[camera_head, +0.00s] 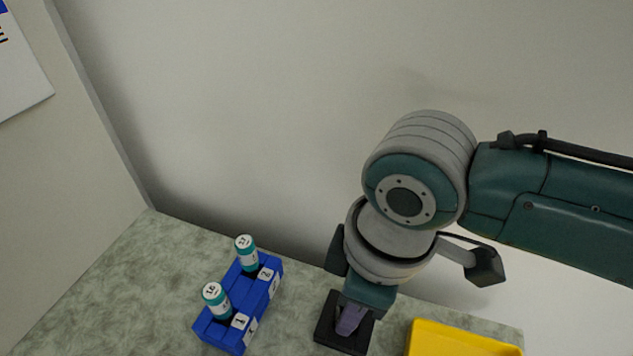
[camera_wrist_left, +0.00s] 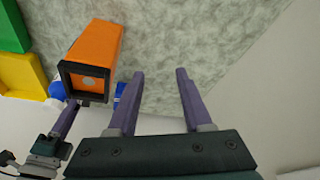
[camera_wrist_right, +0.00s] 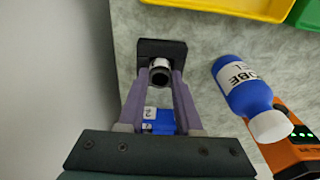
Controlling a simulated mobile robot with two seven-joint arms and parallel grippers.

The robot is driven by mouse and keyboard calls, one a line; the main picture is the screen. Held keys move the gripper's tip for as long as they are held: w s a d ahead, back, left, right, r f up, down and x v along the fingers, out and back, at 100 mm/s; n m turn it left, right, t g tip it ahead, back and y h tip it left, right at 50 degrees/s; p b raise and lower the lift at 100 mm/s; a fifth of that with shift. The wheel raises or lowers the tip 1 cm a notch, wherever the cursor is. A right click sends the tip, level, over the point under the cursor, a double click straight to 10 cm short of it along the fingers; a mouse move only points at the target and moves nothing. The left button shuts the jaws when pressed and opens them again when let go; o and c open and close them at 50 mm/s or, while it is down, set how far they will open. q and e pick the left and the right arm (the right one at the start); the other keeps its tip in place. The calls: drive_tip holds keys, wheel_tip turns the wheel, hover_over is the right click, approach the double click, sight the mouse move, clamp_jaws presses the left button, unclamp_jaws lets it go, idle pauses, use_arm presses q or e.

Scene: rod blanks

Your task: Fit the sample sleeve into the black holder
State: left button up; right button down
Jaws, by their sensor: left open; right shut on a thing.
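The black holder (camera_head: 326,332) stands on the table at the bottom of the head view, and as a dark block (camera_wrist_right: 150,46) in the right wrist view. My right gripper (camera_head: 351,318) points down over it. In the right wrist view the purple fingers are shut on the sample sleeve (camera_wrist_right: 160,66), a short whitish tube with a dark open end. The sleeve lines up with the holder; how deep it sits cannot be told. The head view hides the sleeve. My left gripper (camera_wrist_left: 160,73) is open and empty above the table, outside the head view.
A blue rack (camera_head: 262,292) with two teal-and-white vials stands left of the holder. A yellow bin (camera_head: 450,343) is on the right, beside a green bin (camera_wrist_right: 309,14).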

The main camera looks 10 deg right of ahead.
drive_tip(key=shift+f, duration=0.1)
drive_tip(key=shift+f, duration=0.1)
drive_tip(key=c, duration=0.6)
unclamp_jaws()
wheel_tip(320, 180, up, 12)
drive_tip(key=d+p, duration=0.1)
drive_tip(key=p, duration=0.3)
drive_tip(key=s+a+m+t+y, duration=0.2)
drive_tip(key=s+m, duration=0.2)
drive_tip(key=s, duration=0.2)
drive_tip(key=s+d+m+h, duration=0.1)
drive_tip(key=s+d, duration=0.1)
drive_tip(key=d, duration=0.1)
drive_tip(key=s+d+m+h, duration=0.1)
drive_tip(key=s+d+m, duration=0.1)
drive_tip(key=d, duration=0.1)
drive_tip(key=s+d+m+h, duration=0.1)
drive_tip(key=s+d+m, duration=0.1)
drive_tip(key=d, duration=0.2)
drive_tip(key=shift+d+r+t, duration=0.1)
drive_tip(key=shift+r+t, duration=0.2)
drive_tip(key=shift+t, duration=0.1)
